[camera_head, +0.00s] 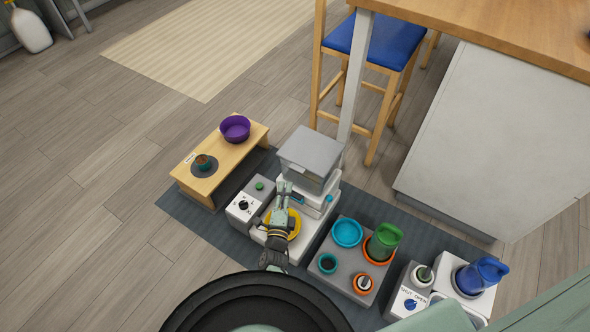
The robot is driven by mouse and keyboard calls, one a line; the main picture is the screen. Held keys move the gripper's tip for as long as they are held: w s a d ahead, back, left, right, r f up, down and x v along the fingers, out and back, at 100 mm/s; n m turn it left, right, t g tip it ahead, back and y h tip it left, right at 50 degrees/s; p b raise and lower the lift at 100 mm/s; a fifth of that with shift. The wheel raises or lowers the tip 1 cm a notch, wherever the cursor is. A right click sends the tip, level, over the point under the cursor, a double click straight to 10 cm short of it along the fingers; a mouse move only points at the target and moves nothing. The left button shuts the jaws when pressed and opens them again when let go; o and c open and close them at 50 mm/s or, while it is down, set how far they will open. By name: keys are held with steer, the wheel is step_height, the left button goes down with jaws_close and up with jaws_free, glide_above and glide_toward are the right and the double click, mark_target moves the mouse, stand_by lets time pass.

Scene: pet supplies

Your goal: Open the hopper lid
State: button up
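The hopper is a see-through bin (304,178) on top of a white pet feeder (313,234), with a flat grey lid (312,150) over it. The lid looks level and closed. My gripper (284,187) is at the left front side of the hopper, below the lid's near left edge. I cannot tell whether it touches the hopper. Its fingers are small here and whether they are open or shut is unclear. My arm covers part of the feeder's front and a yellow bowl (296,222).
A grey box (236,209) with a dial adjoins the feeder on the left. A wooden stand (226,156) holds a purple bowl (235,128). A grey tray (343,262) with cups is on the right. A table leg (352,85) and blue-seated stool (385,42) stand behind.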

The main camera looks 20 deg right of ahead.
steer(key=w+d+f+b, duration=0.1)
steer(key=w+d+b, duration=0.3)
steer(key=w+d, duration=0.2)
steer(key=shift+w+d+f+g, duration=0.3)
steer(key=shift+w+d+f, duration=0.05)
steer(key=shift+w, duration=0.5)
jaws_close()
steer(key=shift+m+h, duration=0.3)
